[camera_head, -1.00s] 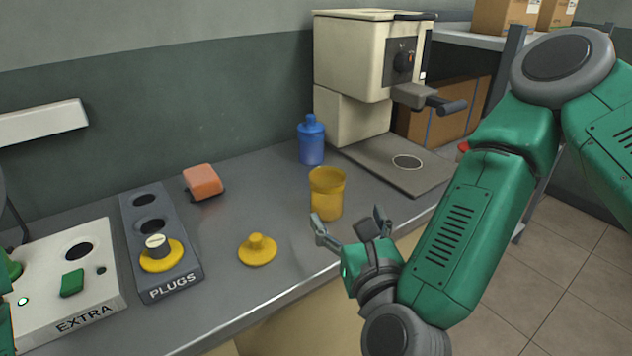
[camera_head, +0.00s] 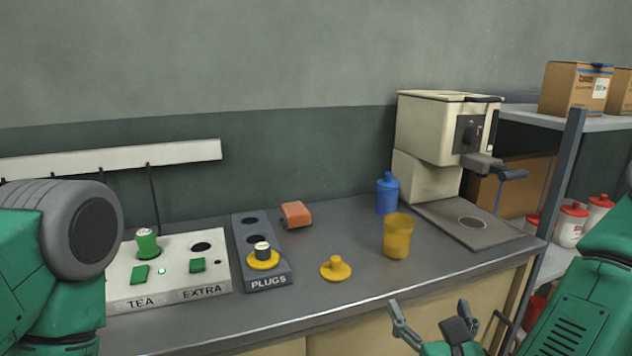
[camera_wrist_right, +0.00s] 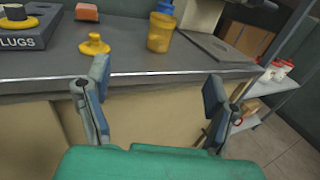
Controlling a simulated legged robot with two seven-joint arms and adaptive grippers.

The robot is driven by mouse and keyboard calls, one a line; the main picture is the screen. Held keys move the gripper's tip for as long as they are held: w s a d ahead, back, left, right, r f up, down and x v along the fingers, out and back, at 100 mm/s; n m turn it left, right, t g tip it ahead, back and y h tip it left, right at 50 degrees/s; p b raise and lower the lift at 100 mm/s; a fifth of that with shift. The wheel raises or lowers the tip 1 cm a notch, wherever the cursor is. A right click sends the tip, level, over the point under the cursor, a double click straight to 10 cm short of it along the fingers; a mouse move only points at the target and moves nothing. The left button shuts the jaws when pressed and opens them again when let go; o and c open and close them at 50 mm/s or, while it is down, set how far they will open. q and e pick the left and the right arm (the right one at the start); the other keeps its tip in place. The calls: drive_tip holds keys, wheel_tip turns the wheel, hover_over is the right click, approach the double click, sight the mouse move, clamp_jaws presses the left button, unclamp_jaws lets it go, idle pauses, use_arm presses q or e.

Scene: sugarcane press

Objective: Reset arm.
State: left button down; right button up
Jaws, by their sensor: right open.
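My right gripper (camera_head: 436,322) is open and empty in front of the counter's front edge, below the yellow cup. In the right wrist view its two fingers (camera_wrist_right: 157,100) stand wide apart with nothing between them. My left arm shows at the left edge of the head view, but its gripper is out of view. The yellow cup (camera_head: 398,236) stands upright on the counter (camera_head: 330,300). A yellow plug (camera_head: 336,267) lies to its left. The press machine (camera_head: 437,130) stands at the back right.
A blue bottle (camera_head: 387,193) stands behind the cup. An orange block (camera_head: 296,214) lies near the PLUGS holder (camera_head: 268,282). The TEA/EXTRA panel (camera_head: 125,293) is at the left. A shelf (camera_head: 600,121) with boxes stands at the right. The space before the counter is free.

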drive_tip(key=s+f+n+g+y, duration=0.1)
drive_tip(key=s+f+n+g, duration=0.2)
drive_tip(key=f+n, duration=0.4)
drive_tip(key=s+f+n+g+y+p, duration=0.1)
drive_tip(key=s+f+n+g+y, duration=0.15)
drive_tip(key=f+n, duration=0.45)
drive_tip(key=s+f+n+g+y, duration=0.1)
drive_tip(key=s+f+n+g, duration=0.3)
drive_tip(key=f+n, duration=0.25)
drive_tip(key=s+d+f+n+g+h, duration=0.1)
drive_tip(key=s+d+f+n+g, duration=0.3)
drive_tip(key=s+d+n, duration=0.2)
drive_tip(key=s+d+f+n+g+h+p, duration=0.1)
drive_tip(key=s+d+f+n+g, duration=0.3)
drive_tip(key=s+n, duration=0.5)
drive_tip(key=shift+s+d+n+h, duration=0.15)
drive_tip(key=shift+d+n+h, duration=0.6)
drive_tip(key=shift+d, duration=0.25)
drive_tip(key=shift+f, duration=0.1)
